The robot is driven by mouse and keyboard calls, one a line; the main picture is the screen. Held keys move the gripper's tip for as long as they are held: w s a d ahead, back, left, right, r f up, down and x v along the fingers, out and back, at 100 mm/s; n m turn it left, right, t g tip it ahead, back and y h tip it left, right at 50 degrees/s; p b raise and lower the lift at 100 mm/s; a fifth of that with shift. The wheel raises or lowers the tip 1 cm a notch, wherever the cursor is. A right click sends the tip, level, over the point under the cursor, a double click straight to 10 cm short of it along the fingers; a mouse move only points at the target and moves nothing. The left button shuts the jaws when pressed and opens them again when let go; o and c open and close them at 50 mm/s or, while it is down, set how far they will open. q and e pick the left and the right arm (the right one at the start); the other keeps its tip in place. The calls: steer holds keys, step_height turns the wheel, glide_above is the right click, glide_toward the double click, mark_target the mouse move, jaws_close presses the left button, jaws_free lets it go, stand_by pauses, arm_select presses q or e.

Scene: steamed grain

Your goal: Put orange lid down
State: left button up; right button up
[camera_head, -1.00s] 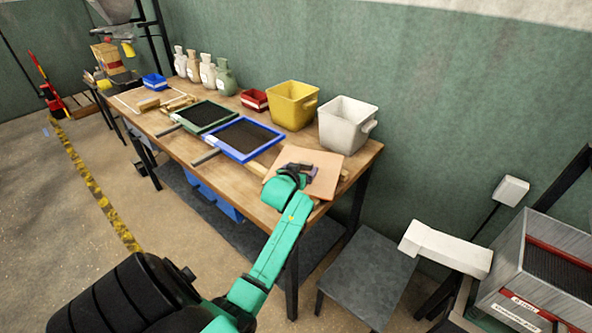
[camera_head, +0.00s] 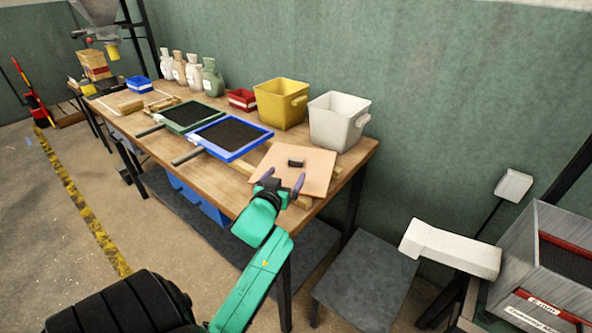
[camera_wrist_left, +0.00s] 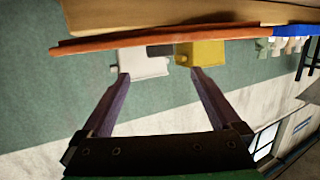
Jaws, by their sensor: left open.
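The orange lid (camera_head: 312,172), a flat pale-orange square with a small dark handle (camera_head: 296,163) on top, lies at the right end of the wooden table. It appears to rest across wooden strips. My left gripper (camera_head: 283,183) is open and empty at the lid's near left edge, apart from the handle. In the left wrist view, the open fingers (camera_wrist_left: 161,74) have nothing between them, and the lid's orange edge (camera_wrist_left: 190,37) runs across beyond the tips. My right gripper is not in view.
A white bin (camera_head: 338,125) and a yellow bin (camera_head: 281,106) stand behind the lid. A blue-framed sieve (camera_head: 258,149) lies to its left, with a green-framed one (camera_head: 209,128) beyond. A grey stool (camera_head: 366,278) stands right of the table (camera_head: 215,176).

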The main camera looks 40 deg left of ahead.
mark_target(295, 161)
arm_select(q)
steer(key=x, duration=0.9)
steer(key=shift+w+a+f, duration=0.15)
steer(key=shift+w+f, duration=0.05)
steer(key=shift+w, duration=0.05)
steer(key=shift+r, duration=0.15)
jaws_close()
